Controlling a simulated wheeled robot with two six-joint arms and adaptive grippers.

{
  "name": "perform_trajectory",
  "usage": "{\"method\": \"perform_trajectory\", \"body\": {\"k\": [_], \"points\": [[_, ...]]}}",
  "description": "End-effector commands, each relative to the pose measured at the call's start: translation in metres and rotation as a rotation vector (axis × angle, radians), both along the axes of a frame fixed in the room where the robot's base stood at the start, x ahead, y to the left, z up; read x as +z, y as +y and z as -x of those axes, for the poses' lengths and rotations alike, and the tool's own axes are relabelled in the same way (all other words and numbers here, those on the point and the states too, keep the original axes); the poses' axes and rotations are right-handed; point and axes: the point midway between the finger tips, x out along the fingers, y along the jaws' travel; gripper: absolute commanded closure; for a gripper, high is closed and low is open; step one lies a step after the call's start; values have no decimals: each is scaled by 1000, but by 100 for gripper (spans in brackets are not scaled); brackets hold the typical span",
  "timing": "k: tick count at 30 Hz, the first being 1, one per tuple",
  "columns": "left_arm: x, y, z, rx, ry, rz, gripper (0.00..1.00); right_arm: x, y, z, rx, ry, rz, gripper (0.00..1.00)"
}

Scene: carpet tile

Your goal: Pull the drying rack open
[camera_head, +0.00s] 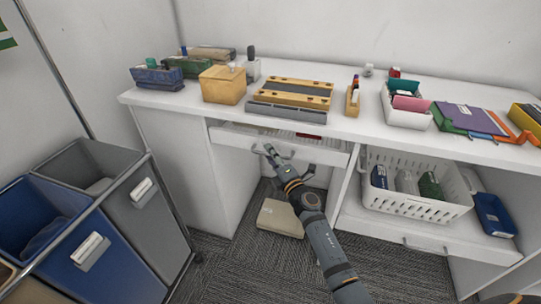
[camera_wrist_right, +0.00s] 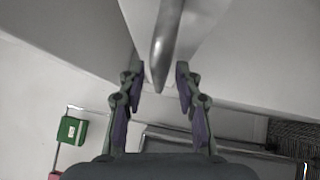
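A shallow white pull-out under the desktop, which I take to be the drying rack (camera_head: 236,138), stands a little out from the desk, with a slatted top and a red item inside. Its curved metal handle (camera_head: 284,154) is on the front face. My right gripper (camera_head: 271,151) is at this handle, partly covering it. In the right wrist view the metal handle (camera_wrist_right: 165,50) reaches down between the two fingers of my right gripper (camera_wrist_right: 158,78), which are apart with gaps on both sides. My left gripper is not in view.
The white desktop (camera_head: 340,128) holds wooden boxes, a paper tray and folders. A white basket (camera_head: 410,207) stands on a lower pull-out at the right. Blue and grey bins (camera_head: 118,268) stand at the left. A beige box (camera_head: 279,219) lies on the carpet below the rack.

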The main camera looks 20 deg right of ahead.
Motion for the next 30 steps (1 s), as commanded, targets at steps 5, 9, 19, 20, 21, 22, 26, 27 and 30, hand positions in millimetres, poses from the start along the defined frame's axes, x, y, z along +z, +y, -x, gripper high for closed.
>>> {"method": "perform_trajectory", "body": {"k": [5,9,19,20,21,22,26,27,30], "points": [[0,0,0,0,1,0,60,1,1,-2,0,0,0,66],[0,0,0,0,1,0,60,0,0,-2,0,0,0,73],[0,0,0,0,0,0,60,0,0,-1,0,0,0,100],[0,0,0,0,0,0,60,0,0,-1,0,0,0,100],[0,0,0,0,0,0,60,0,0,-1,0,0,0,100],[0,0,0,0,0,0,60,0,0,-1,0,0,0,100],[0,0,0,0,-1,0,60,0,0,-1,0,0,0,100],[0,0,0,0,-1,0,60,0,0,-1,0,0,0,100],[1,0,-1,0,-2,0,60,0,1,-1,0,1,-1,100]]}}
